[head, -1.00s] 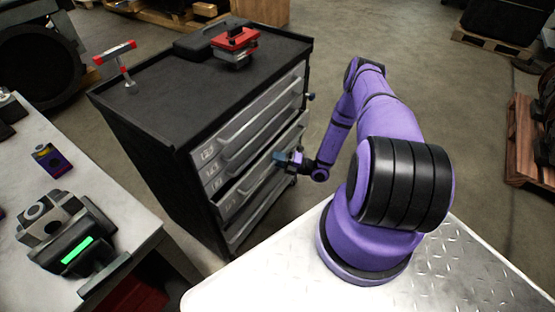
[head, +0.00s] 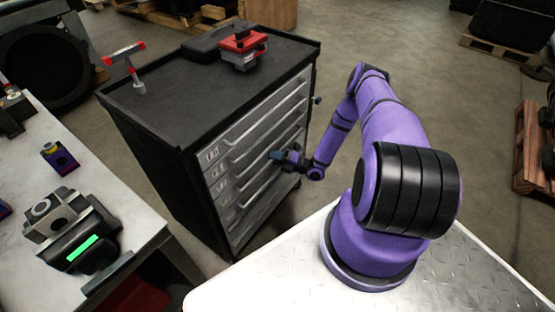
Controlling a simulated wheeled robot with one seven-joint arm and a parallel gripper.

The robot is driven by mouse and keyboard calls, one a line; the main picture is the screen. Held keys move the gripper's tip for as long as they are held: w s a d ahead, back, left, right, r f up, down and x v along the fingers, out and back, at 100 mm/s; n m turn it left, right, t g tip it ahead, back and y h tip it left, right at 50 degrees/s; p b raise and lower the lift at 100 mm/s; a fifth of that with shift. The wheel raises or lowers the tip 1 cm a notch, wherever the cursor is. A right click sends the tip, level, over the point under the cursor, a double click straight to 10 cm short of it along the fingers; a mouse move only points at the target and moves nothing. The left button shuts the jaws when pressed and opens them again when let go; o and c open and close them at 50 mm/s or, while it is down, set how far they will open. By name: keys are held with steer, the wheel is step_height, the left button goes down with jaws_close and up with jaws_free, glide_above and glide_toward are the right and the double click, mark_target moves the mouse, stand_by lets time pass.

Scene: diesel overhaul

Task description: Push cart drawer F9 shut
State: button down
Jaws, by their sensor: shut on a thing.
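The black tool cart (head: 150,140) stands left of my arm, with a stack of grey drawers in its front. The drawer fronts now look about level with each other. The labels are too small to read, so I cannot tell for sure which is F9. My gripper (head: 279,156) is at the front of a middle drawer (head: 240,183), toward its right part. It is shut on what looks like that drawer's handle, though the contact is small and partly hidden by the gripper.
On the cart top are a red and grey device (head: 240,48), a black case (head: 209,42) and a red-tipped T-shaped tool (head: 129,62). A workbench (head: 135,205) with metal parts stands at the left. Open floor lies behind my arm.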

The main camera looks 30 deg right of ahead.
steer(key=shift+w, duration=0.15)
steer(key=c, duration=1.4)
jaws_free()
steer(key=shift+w, duration=0.1)
steer(key=v, duration=1.1)
